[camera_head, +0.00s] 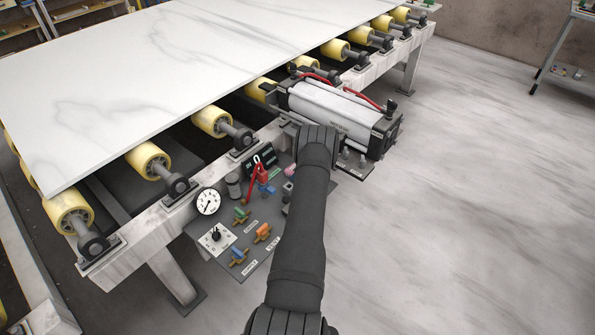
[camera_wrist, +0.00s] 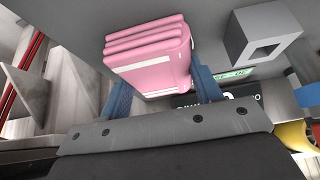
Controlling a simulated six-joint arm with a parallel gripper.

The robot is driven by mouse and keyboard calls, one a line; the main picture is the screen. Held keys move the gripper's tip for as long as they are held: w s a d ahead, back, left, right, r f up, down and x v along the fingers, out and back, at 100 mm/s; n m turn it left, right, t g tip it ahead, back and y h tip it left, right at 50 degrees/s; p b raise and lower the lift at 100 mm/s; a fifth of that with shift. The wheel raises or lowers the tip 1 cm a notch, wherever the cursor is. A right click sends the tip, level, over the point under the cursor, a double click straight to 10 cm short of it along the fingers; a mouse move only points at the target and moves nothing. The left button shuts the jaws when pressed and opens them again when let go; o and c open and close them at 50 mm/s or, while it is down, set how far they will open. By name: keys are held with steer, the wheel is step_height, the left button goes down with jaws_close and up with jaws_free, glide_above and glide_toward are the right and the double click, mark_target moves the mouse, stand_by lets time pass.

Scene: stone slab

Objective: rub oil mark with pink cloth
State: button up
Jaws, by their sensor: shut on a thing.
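The pink cloth (camera_wrist: 150,50), a folded block with a pale band, sits between the two blue fingers of my gripper (camera_wrist: 162,88) in the wrist view. The fingers are shut on its sides. In the head view a small bit of the pink cloth (camera_head: 290,170) shows beside my arm at the control panel, and my arm hides most of the gripper. The white veined stone slab (camera_head: 190,60) lies on yellow rollers at the upper left. I cannot pick out an oil mark from the grey veins.
The control panel (camera_head: 262,222) carries a dial gauge (camera_head: 208,201), red-handled pliers (camera_head: 257,182) and coloured valves (camera_head: 263,232). A cylinder unit (camera_head: 335,112) with red hoses stands right above it. A square-holed grey block (camera_wrist: 262,42) is close right of the cloth.

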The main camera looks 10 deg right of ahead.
steer(key=shift+s+d, duration=3.55)
steer(key=shift+d, duration=0.05)
steer(key=shift+s+a, duration=0.25)
steer(key=shift+s, duration=0.05)
steer(key=shift+a, duration=0.35)
steer(key=shift+w+a, duration=4.25)
steer(key=shift+w, duration=0.1)
steer(key=shift+s+d, duration=4.3)
steer(key=shift+d, duration=0.05)
steer(key=shift+s+d+r, duration=0.1)
steer(key=shift+d+r, duration=0.05)
steer(key=shift+r, duration=0.05)
step_height(320, 180, up, 8)
